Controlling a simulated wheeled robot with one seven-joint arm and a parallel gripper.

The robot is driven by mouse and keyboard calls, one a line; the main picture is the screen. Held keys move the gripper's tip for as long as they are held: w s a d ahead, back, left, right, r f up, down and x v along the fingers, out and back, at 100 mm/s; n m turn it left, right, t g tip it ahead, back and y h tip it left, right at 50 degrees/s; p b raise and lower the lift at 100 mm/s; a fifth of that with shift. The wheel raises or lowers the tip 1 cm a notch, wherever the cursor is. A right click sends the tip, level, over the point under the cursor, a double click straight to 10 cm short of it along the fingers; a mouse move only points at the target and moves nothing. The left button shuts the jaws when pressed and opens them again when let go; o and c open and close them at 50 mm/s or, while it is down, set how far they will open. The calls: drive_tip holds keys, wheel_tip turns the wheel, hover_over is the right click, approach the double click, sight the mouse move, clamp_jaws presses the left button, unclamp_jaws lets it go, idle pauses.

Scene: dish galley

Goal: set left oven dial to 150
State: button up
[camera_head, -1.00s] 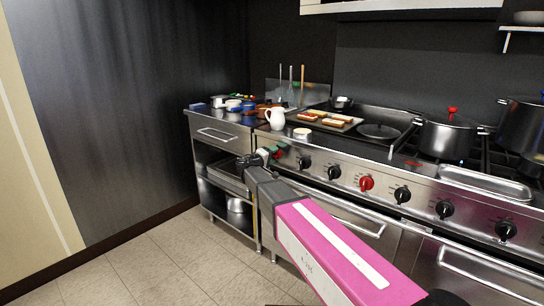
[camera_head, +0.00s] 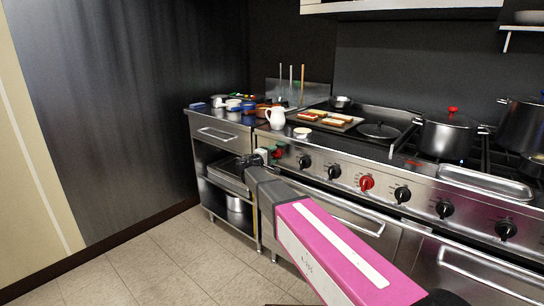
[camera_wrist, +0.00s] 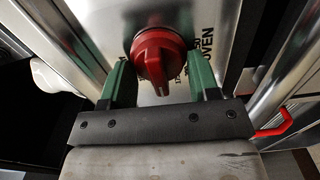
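The red oven dial (camera_wrist: 158,58) sits on a steel panel in the wrist view, with "OVEN" lettering and small, partly hidden marks beside it. Its raised grip ridge points toward the bottom of that picture. My gripper (camera_wrist: 160,82) has its two green fingers on either side of the dial, with visible gaps. It is open and holds nothing. In the head view my gripper (camera_head: 270,154) is at the left end of the range front, and the dial there is mostly hidden. The dial's exact setting cannot be read.
Black knobs (camera_head: 334,171) and another red dial (camera_head: 367,183) line the range front to the right. An oven handle (camera_head: 345,213) runs below. A white pitcher (camera_head: 276,118) and a tray of food (camera_head: 335,121) stand above. The floor at left (camera_head: 150,262) is clear.

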drive_tip(key=o, duration=0.3)
drive_tip(key=v, duration=1)
drive_tip(key=shift+s+a, duration=0.3)
